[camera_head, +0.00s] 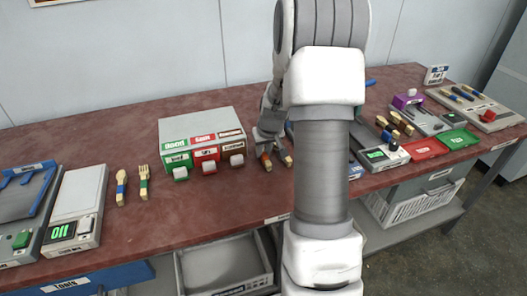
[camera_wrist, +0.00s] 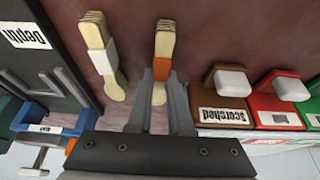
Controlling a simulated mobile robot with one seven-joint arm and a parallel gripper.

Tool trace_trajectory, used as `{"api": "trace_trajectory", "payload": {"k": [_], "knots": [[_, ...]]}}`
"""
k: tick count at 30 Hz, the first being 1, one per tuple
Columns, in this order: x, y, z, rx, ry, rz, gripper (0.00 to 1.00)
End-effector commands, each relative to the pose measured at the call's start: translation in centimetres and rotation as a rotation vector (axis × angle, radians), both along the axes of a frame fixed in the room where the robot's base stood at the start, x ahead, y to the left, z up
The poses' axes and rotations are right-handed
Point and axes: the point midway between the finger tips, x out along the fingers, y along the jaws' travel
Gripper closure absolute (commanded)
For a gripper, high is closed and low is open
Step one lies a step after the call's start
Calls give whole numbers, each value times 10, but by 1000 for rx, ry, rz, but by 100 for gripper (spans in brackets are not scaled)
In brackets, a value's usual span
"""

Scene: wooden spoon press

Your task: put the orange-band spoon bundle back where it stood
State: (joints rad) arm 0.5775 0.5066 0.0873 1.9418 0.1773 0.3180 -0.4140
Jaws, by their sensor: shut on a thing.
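The orange-band spoon bundle (camera_wrist: 163,62) is pale wood with an orange band round its middle. My gripper (camera_wrist: 160,90) is shut on it, with the fingers on both sides of its lower part in the wrist view. In the head view my gripper (camera_head: 274,150) is beside the right end of the sorting box, and the bundle (camera_head: 266,162) shows small at its fingers. A white-band bundle (camera_wrist: 103,60) is just left of the held one in the wrist view, apart from it. Whether the held bundle touches the table is hard to tell.
The grey sorting box (camera_head: 200,122) has green, red and brown fronts with pale blocks. Two bundles (camera_head: 121,187) (camera_head: 143,183) lie left of it. A scale (camera_head: 75,210) is at far left.

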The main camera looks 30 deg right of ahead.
Motion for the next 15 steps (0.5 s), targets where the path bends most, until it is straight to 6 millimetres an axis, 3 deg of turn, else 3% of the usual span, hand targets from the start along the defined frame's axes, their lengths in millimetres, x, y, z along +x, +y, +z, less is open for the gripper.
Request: {"api": "trace_trajectory", "payload": {"k": [2,3,7,15], "knots": [[0,0,-4,0,0,0,100],[0,0,-3,0,0,0,77],[0,0,-2,0,0,0,53],[0,0,-2,0,0,0,52]]}}
